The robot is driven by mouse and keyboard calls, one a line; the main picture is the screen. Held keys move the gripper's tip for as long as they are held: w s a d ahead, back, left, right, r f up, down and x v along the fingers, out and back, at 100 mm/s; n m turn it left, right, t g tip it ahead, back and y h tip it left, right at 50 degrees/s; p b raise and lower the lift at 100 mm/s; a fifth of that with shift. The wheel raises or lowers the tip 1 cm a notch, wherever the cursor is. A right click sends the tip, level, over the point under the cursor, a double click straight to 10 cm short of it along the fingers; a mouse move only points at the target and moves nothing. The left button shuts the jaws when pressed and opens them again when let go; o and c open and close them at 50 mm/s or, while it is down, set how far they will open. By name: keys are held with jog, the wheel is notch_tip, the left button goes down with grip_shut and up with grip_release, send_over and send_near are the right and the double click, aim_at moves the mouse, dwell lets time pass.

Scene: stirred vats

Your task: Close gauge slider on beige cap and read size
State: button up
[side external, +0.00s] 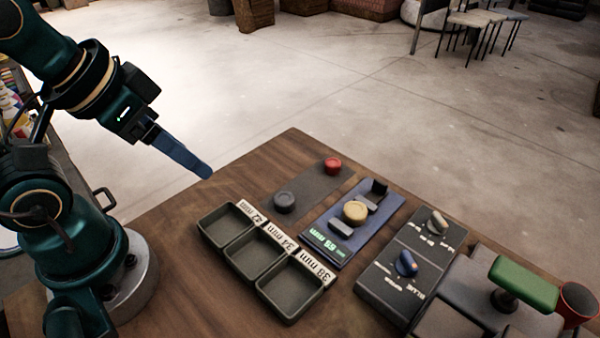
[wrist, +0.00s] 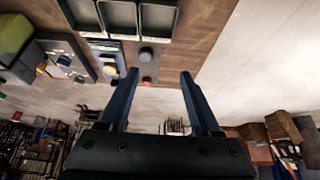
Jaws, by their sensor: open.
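A beige cap (side external: 354,211) sits on the blue gauge (side external: 385,222), between a dark fixed block (side external: 379,187) at the far end and a grey slider block (side external: 341,228) at the near end. The gauge's green display (side external: 324,241) is lit and appears to read about 65 mm, seen upside down. The cap also shows in the wrist view (wrist: 110,69). My gripper (side external: 208,172) is open and empty, held up to the left of the gauge, well apart from it. In the wrist view its two fingers (wrist: 160,75) are spread with nothing gripped.
A grey cap (side external: 284,202) and a red cap (side external: 332,165) lie on a dark mat (side external: 306,190). Three trays labelled in mm, including a near one (side external: 290,287), stand in front. A switch panel (side external: 408,262) and a green-handled device (side external: 523,284) are at right.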

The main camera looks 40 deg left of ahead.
jog(key=w+r+n+t, duration=0.1)
jog(key=w+r+n, duration=0.1)
jog(key=w+r, duration=0.55)
jog(key=m+g, duration=0.1)
send_over(381, 182)
jog(key=s+a, duration=0.1)
jog(key=a, duration=0.1)
notch_tip(381, 182, down, 12)
jog(key=shift+m+g, duration=0.5)
jog(key=shift+g, duration=0.1)
jog(key=f, duration=0.1)
jog(key=d+f, duration=0.1)
jog(key=f, duration=0.1)
jog(key=s+f, duration=0.1)
jog(key=shift+d+f, duration=0.25)
jog(key=shift+d, duration=0.15)
jog(key=shift+d+f, duration=0.1)
jog(key=shift+f, duration=0.2)
jog(key=shift+x, duration=2.15)
